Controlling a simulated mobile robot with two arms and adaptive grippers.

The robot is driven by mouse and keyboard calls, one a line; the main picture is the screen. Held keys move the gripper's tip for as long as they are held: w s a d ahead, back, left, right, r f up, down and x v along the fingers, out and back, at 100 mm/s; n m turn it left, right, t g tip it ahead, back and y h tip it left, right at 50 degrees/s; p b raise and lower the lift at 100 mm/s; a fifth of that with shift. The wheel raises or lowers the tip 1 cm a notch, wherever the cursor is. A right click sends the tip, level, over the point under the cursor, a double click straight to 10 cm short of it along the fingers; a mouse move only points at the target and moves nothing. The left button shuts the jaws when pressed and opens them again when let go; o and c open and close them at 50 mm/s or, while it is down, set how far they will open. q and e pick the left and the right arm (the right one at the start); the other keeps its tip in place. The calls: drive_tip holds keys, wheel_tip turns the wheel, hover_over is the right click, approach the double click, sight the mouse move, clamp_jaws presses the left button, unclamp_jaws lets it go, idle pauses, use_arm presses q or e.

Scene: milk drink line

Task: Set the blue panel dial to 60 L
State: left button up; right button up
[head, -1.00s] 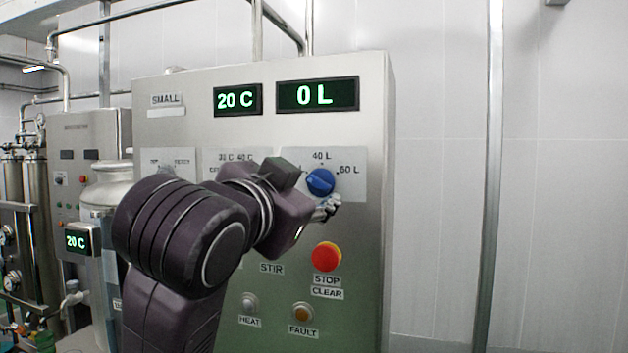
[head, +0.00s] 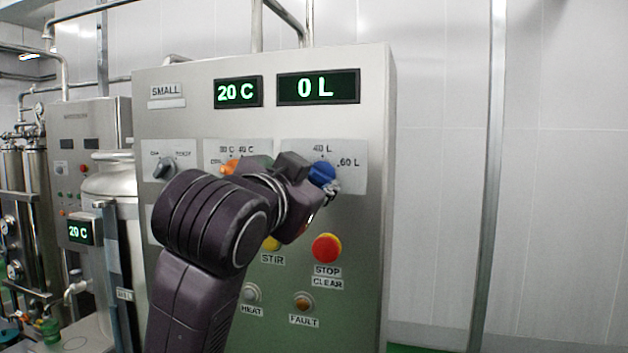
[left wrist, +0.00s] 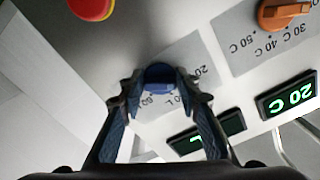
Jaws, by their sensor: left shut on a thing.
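The blue dial (head: 321,173) is on the right side of the steel panel, with marks 40 L above it and 60 L to its right. Its pointer direction is hidden by my gripper. My left gripper (head: 328,187) is at the dial. In the left wrist view the fingers (left wrist: 160,92) are closed around the blue dial (left wrist: 160,75), one on each side. The display (head: 318,88) above reads 0 L. My right gripper is not in view.
The orange dial (head: 231,165) and a black selector (head: 164,168) are to the left. The red STOP button (head: 327,248) is below the blue dial. A 20 C display (head: 238,93) is above. Open space lies right of the panel.

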use_arm(q)
drive_tip(key=shift+r, duration=0.15)
drive_tip(key=m+p, duration=0.1)
drive_tip(key=m, duration=0.2)
drive_tip(key=m+p, duration=0.1)
drive_tip(key=m, duration=0.2)
drive_tip(key=shift+a+r, duration=0.2)
drive_tip(key=m+p, duration=0.1)
drive_tip(key=m, duration=0.3)
drive_tip(key=shift+r, duration=0.15)
drive_tip(key=m+p, duration=0.1)
drive_tip(key=m, duration=0.2)
drive_tip(key=shift+r+m+p, duration=0.15)
drive_tip(key=shift+m+p, duration=0.25)
drive_tip(key=m+p, duration=0.3)
drive_tip(key=m, duration=0.3)
drive_tip(key=shift+r, duration=0.15)
drive_tip(key=shift+d+m+p, duration=0.1)
drive_tip(key=shift+m+p, duration=0.6)
drive_tip(key=shift+m, duration=1.3)
